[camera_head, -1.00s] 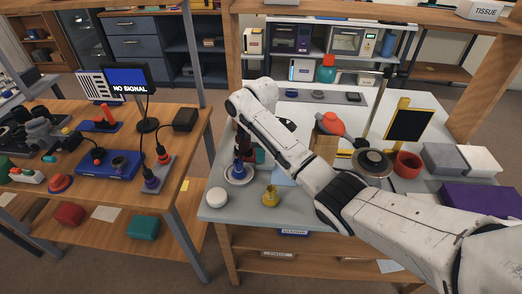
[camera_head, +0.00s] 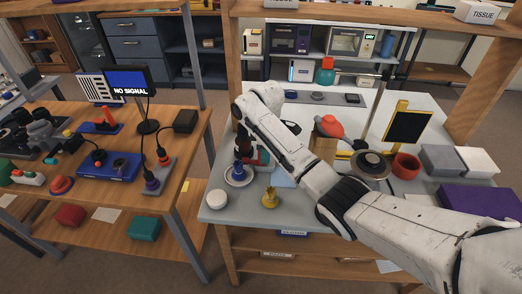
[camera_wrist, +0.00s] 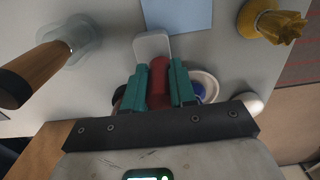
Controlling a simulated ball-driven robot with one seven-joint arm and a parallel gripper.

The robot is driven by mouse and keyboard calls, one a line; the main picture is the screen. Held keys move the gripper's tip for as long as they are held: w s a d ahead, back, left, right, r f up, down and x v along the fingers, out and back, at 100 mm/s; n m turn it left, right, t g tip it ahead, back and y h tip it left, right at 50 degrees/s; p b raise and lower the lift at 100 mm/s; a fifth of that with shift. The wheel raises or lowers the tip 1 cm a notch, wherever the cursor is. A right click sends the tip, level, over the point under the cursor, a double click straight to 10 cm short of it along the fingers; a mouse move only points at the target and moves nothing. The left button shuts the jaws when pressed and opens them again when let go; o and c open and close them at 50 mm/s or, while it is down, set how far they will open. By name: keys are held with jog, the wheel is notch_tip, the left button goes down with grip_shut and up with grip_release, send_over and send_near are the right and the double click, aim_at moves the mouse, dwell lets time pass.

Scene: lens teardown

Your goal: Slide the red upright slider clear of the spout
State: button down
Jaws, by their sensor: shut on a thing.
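In the wrist view, my gripper (camera_wrist: 158,72) has its two teal fingers closed on the red slider (camera_wrist: 158,85), which stands between them. A pale grey plate-like part (camera_wrist: 152,45) lies just beyond the fingertips. A white round dish with something blue (camera_wrist: 206,86) is close beside the right finger, partly hidden. I cannot make out the spout clearly.
A yellow pot-like object (camera_head: 270,197) and a white round object (camera_head: 218,198) stand near the table's front left. A pale blue sheet (camera_wrist: 178,12) lies beyond the gripper. A wooden-handled tool (camera_wrist: 35,72) is at left in the wrist view. A red ring-shaped pot (camera_head: 406,166) is farther right.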

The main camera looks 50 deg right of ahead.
jog(key=shift+s+d+p, duration=0.4)
jog(key=shift+s+d, duration=0.3)
jog(key=shift+s, duration=0.25)
jog(key=c, duration=1)
grip_release()
notch_tip(320, 180, up, 11)
jog(key=p, duration=0.3)
jog(key=shift+f, duration=0.15)
